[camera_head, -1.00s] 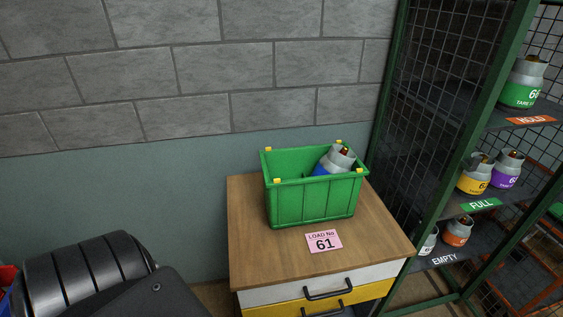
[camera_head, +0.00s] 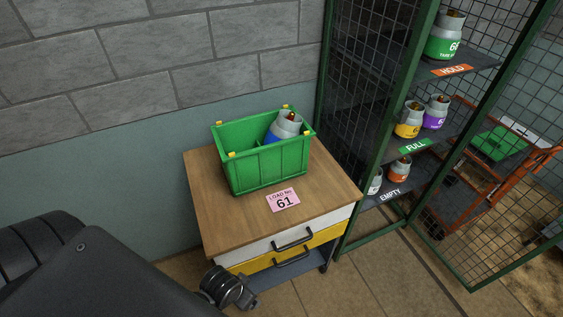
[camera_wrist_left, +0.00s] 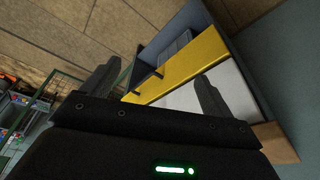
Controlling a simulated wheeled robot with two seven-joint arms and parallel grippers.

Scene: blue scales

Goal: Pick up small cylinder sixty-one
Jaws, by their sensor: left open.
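A small gas cylinder (camera_head: 284,127), with a grey top collar and a blue body, stands tilted in the green crate (camera_head: 268,168) in the head view. The crate wall hides its lower part, and I cannot read a number on it. The crate sits on a wooden-topped drawer cabinet (camera_head: 222,215). A pink card (camera_head: 283,200) reading "LOAD No 61" lies in front of the crate. My left gripper (camera_wrist_left: 155,90) is open and empty in the left wrist view, facing the cabinet's drawer fronts and away from the cylinder. My right gripper is not in view.
A green-framed mesh cage (camera_head: 372,90) stands right of the cabinet. Its shelves, marked HOLD, FULL and EMPTY, carry several other cylinders. An orange trolley (camera_head: 460,190) stands farther right. A block wall is behind.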

